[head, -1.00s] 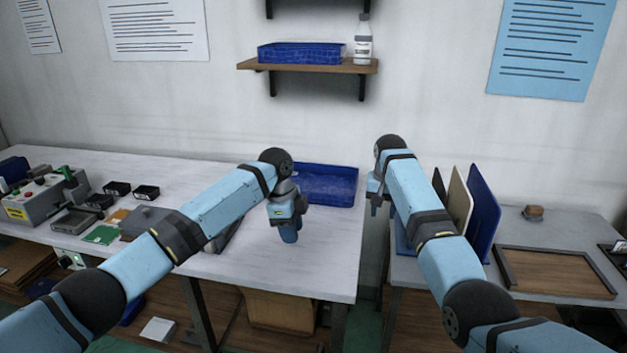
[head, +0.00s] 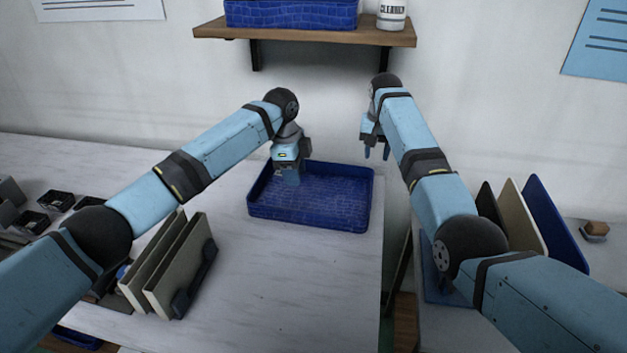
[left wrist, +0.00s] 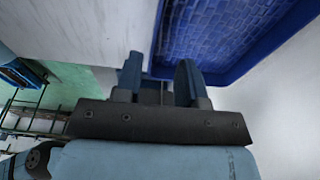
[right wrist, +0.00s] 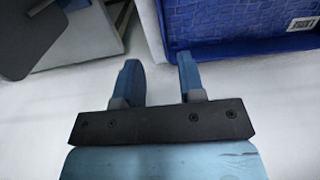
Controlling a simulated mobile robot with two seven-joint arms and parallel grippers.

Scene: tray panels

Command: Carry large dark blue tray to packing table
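The large dark blue tray (head: 325,208) lies flat and empty on the white table (head: 290,290), near its right end by the wall. My left gripper (head: 287,178) is at the tray's left back part in the head view. Its fingers are apart; the left wrist view shows the tray (left wrist: 225,35) just past their tips, with nothing clearly between them. My right gripper (head: 376,152) hangs above and beyond the tray's back right corner, open and empty. The right wrist view shows a blue tray wall (right wrist: 240,50) with a white label, right of the fingers.
A wooden shelf (head: 310,35) above holds another blue tray (head: 290,14) and a white bottle (head: 391,14). Upright panels (head: 170,265) stand in a rack at the table's left front. More panels (head: 550,225) stand on a grey table at right, across a gap.

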